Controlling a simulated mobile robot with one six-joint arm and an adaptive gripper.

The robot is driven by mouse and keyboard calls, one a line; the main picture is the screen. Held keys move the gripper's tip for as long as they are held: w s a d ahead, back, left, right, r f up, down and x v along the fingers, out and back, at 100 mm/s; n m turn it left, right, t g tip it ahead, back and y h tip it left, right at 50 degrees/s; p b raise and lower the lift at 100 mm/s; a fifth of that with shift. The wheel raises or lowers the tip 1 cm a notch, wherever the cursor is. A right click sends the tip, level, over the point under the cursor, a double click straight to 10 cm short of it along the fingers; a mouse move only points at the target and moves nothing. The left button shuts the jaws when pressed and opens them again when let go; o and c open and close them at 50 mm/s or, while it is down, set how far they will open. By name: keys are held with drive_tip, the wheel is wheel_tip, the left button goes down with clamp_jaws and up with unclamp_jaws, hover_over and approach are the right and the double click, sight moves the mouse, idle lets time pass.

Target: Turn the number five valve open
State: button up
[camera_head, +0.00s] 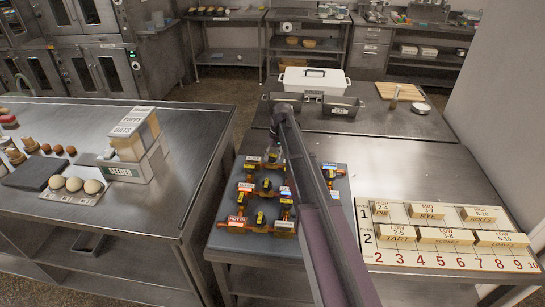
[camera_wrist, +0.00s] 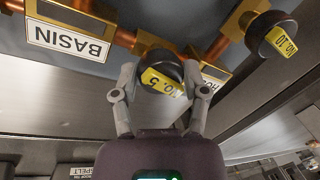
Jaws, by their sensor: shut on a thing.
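The number five valve (camera_wrist: 160,68) is a dark round knob with a yellow "NO. 5" label, on a copper pipe in the wrist view. My gripper (camera_wrist: 161,80) has one finger on each side of this knob and is shut on it. The label slants down to the right; I cannot tell how far the valve is turned. The valve panel (camera_head: 343,193) is a blue-grey board with copper pipes and several dark knobs. My arm crosses it in the head view and hides part of it, so I cannot pick out the number five knob there.
The number ten valve (camera_wrist: 272,35) is close by at right. A "BASIN" plate (camera_wrist: 67,38) is at left; another plate is partly hidden. A numbered board with wooden blocks (camera_head: 445,240) lies right of the panel.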

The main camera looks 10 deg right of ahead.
drive_tip(key=shift+n+g, duration=0.3)
drive_tip(key=shift+n, duration=1)
drive_tip(key=shift+s, duration=0.1)
drive_tip(key=o, duration=1.1)
drive_tip(key=shift+o, duration=0.2)
drive_tip(key=shift+m, duration=0.3)
